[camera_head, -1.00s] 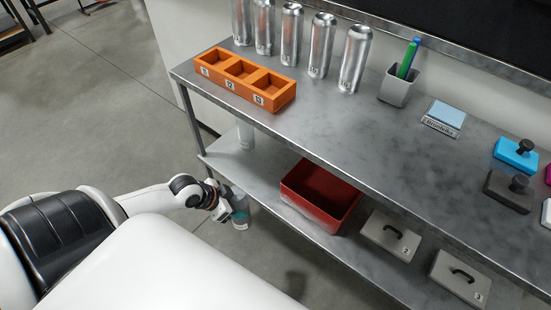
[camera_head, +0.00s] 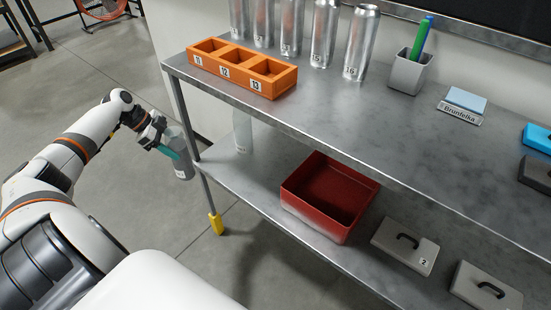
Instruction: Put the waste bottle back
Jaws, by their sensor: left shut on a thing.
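The waste bottle (camera_head: 182,168) is a greyish translucent bottle with a teal part. My left gripper (camera_head: 164,147) is shut on it, and the arm comes in from the left. The bottle is held in the air, tilted a little, just left of the bench's front left leg. A second pale translucent bottle (camera_head: 242,130) stands on the lower shelf (camera_head: 232,172) near its left end, partly hidden by the upper top. My right gripper is not in view.
A red bin (camera_head: 330,197) and grey lidded boxes with handles (camera_head: 405,246) sit on the lower shelf. The bench top (camera_head: 330,110) carries an orange numbered tray (camera_head: 240,68), several silver cans (camera_head: 325,35) and a pen cup (camera_head: 410,72). Open floor lies left of the bench.

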